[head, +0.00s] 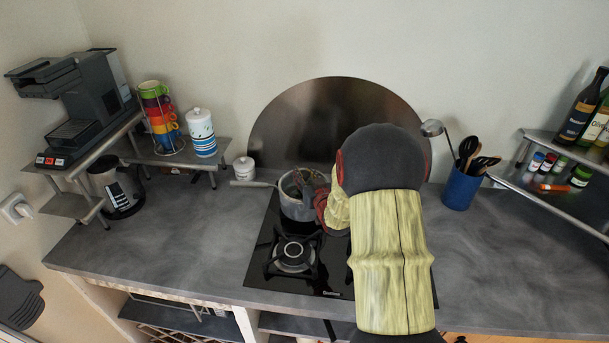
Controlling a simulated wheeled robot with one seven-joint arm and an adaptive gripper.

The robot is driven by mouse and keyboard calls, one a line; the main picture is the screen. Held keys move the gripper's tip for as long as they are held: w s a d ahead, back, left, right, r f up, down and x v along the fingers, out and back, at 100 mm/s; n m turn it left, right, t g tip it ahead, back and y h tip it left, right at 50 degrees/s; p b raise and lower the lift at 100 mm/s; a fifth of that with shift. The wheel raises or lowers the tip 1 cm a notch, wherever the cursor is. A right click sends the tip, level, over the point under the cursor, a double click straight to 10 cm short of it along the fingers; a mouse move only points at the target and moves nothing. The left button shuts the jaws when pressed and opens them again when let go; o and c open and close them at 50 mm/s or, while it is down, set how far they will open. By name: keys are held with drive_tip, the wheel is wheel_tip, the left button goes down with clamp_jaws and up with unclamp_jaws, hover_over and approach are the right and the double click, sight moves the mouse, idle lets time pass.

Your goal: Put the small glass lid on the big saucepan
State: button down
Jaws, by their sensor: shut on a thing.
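The big saucepan (297,209) is a grey metal pot with a handle pointing left. It stands at the back of the black gas hob (262,268). My gripper (309,183) is over the right side of the pot's opening, partly covered by my yellow and dark arm. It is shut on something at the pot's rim. I take this to be the small glass lid, but the lid cannot be made out clearly. Whether it touches the rim cannot be told. My arm hides the right side of the hob and anything there.
A small white lidded jar (244,168) stands behind the pan handle. A round metal splash plate (285,123) is behind the hob. A blue utensil holder (461,187) with a ladle stands to the right. The front-left burner (294,254) is empty.

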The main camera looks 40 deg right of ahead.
drive_tip(key=shift+f, duration=0.1)
drive_tip(key=c, duration=1.3)
unclamp_jaws()
drive_tip(key=v, duration=1.2)
